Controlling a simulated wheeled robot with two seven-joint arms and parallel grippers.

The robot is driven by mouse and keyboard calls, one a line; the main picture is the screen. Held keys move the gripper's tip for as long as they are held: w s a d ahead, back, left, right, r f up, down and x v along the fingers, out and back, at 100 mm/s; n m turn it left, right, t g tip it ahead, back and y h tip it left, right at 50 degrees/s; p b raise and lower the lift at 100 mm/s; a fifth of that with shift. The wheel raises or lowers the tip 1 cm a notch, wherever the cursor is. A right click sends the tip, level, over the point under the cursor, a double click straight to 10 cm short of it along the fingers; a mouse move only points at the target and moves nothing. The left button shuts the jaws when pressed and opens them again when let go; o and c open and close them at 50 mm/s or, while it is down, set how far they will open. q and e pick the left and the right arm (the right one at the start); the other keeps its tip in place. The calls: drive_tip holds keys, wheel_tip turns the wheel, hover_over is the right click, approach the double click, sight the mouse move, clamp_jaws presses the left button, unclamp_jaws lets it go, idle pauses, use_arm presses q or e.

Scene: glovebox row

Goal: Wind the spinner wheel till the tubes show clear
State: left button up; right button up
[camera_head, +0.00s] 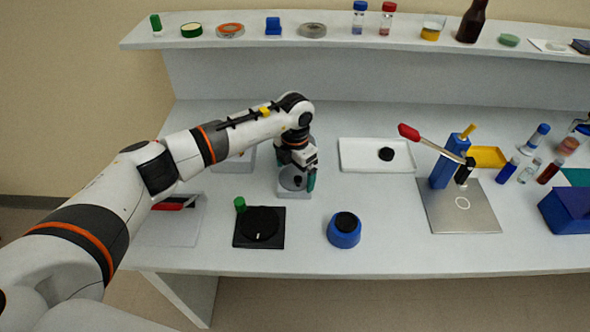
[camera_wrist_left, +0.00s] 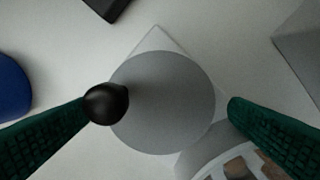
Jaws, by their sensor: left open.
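The spinner wheel is a grey disc (camera_wrist_left: 165,100) with a round black knob (camera_wrist_left: 106,103) at its left edge in the left wrist view. In the head view it sits under my left gripper (camera_head: 299,183), mostly hidden, on a pale base (camera_head: 293,194). My left gripper is open above the wheel, its green fingers on either side. The knob appears close beside the left finger's tip; I cannot tell if they touch. A pale rounded part (camera_wrist_left: 205,160) with brownish patches lies at the lower right of the wrist view. I cannot make out tubes in it. My right gripper is not in view.
A black plate with a dark disc and green knob (camera_head: 240,205) lies in front, left of a blue round pot (camera_head: 344,232). A white tray (camera_head: 360,167) stands behind right. A metal plate (camera_head: 470,215) with a blue stand is farther right.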

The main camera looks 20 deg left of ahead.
use_arm(q)
drive_tip(key=shift+r, duration=0.1)
wheel_tip(320, 180, up, 12)
drive_tip(key=b, duration=0.3)
